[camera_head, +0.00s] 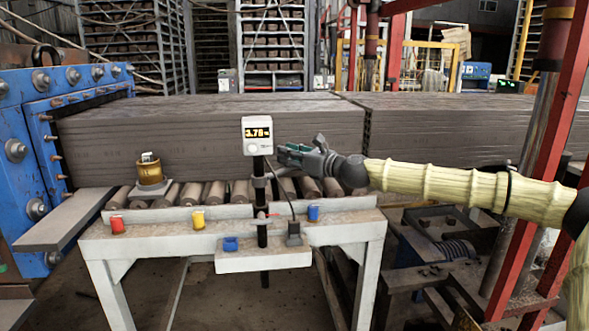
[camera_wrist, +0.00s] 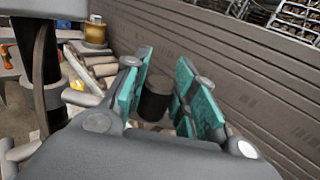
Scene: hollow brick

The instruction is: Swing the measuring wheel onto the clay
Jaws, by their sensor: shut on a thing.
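The clay (camera_head: 210,140) is a long grey-brown ribbed column lying on rollers; its side fills the right of the wrist view (camera_wrist: 240,75). A black post (camera_head: 262,225) with a white display box (camera_head: 250,148) stands in front of it. My gripper (camera_head: 283,152) is beside the post, near the clay's front face. In the wrist view its teal pads are shut on a dark cylinder (camera_wrist: 155,97), which looks like part of the measuring wheel assembly. The wheel itself cannot be clearly made out; the gripper may hide it in the head view.
Red, yellow and blue pieces (camera_head: 314,213) line the pale bench (camera_head: 345,231). A blue machine (camera_head: 22,150) stands at left. Red posts (camera_head: 540,150) stand at right.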

